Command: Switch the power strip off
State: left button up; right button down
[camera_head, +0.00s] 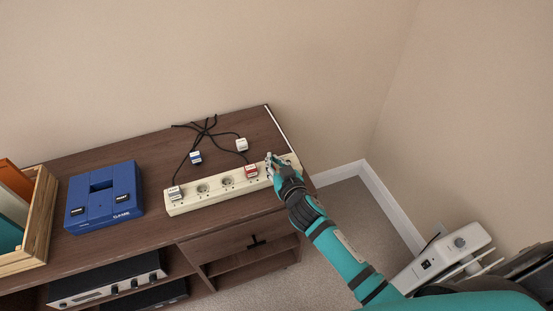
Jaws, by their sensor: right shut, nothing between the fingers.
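The cream power strip (210,200) lies along the front of the dark wooden cabinet top, with its right end nearer the back. A white plug (175,193) sits at its left end and a red plug (251,171) sits toward its right end. Empty round sockets show between them. My right gripper (271,161) is shut and empty at the strip's right end, just right of the red plug. Its fingers and hand hide part of that end, and I cannot make out the switch or whether the fingers touch it. My left gripper is not in view.
A blue plug (195,157) and a white plug (241,145) lie loose behind the strip among black cables (207,131). A blue game console (104,196) and a wooden crate (40,222) stand to the left. A wall rises behind the cabinet (150,144).

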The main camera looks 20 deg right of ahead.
jog(key=r+p, duration=0.5)
jog(key=shift+w+d+r, duration=0.1)
jog(key=shift+w+r, duration=0.15)
jog(key=shift+w, duration=0.15)
jog(key=s, duration=0.1)
jog(key=s+f+b, duration=0.1)
jog(key=shift+s, duration=0.4)
jog(key=r+b+v, duration=0.1)
jog(key=v, duration=0.6)
jog(key=shift+r, duration=0.1)
